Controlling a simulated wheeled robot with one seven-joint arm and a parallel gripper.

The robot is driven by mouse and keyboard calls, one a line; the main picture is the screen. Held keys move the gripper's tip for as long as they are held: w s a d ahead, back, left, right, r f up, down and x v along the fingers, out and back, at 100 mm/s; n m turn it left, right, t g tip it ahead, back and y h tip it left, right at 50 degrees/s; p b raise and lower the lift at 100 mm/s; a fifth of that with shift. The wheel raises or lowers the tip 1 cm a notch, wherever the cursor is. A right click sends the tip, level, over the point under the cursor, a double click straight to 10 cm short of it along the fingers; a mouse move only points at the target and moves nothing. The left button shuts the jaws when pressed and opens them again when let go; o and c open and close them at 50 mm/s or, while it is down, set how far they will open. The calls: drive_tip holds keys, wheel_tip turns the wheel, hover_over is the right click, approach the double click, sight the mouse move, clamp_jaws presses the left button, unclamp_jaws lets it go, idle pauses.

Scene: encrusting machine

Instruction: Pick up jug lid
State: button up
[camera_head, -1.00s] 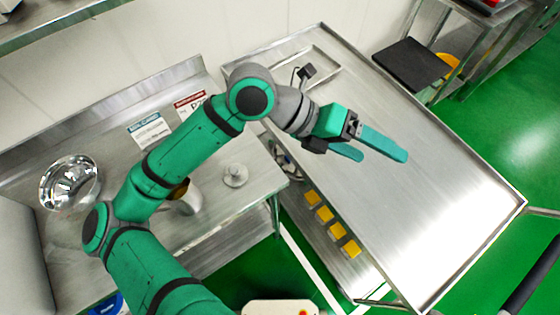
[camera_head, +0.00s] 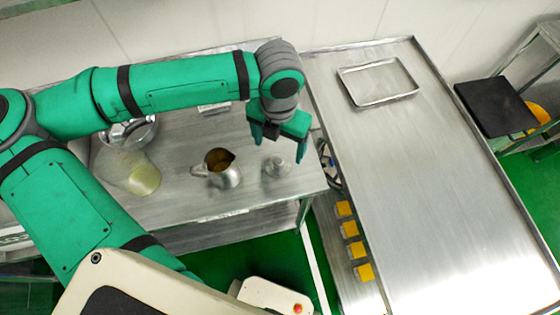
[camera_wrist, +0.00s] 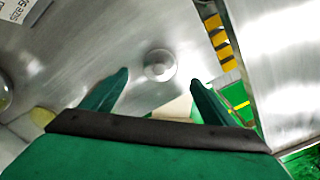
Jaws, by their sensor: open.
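The jug lid (camera_head: 277,166) is a small round metal lid with a knob, lying on the steel table near its right end. The metal jug (camera_head: 222,170) stands open to its left, with something brown inside. My gripper (camera_head: 279,150) is open and empty, pointing down above and just behind the lid in the head view. In the wrist view the lid (camera_wrist: 159,65) lies ahead of my gripper (camera_wrist: 158,82), roughly centred between the two green fingers. The fingers do not visibly touch it.
A metal bowl (camera_head: 128,130) and a pale container (camera_head: 135,175) stand at the table's left. A larger steel table (camera_head: 420,190) with a tray (camera_head: 378,82) is to the right. Several yellow blocks (camera_head: 350,230) line the gap between tables.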

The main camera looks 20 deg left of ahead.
sight(278, 160)
wheel_tip(278, 160, down, 2)
drive_tip(key=shift+s+f, duration=0.1)
drive_tip(key=shift+f, duration=0.1)
drive_tip(key=shift+s+a+f, duration=0.1)
drive_tip(key=shift+a+f, duration=0.05)
drive_tip(key=shift+f, duration=2.8)
drive_tip(key=c, duration=1.1)
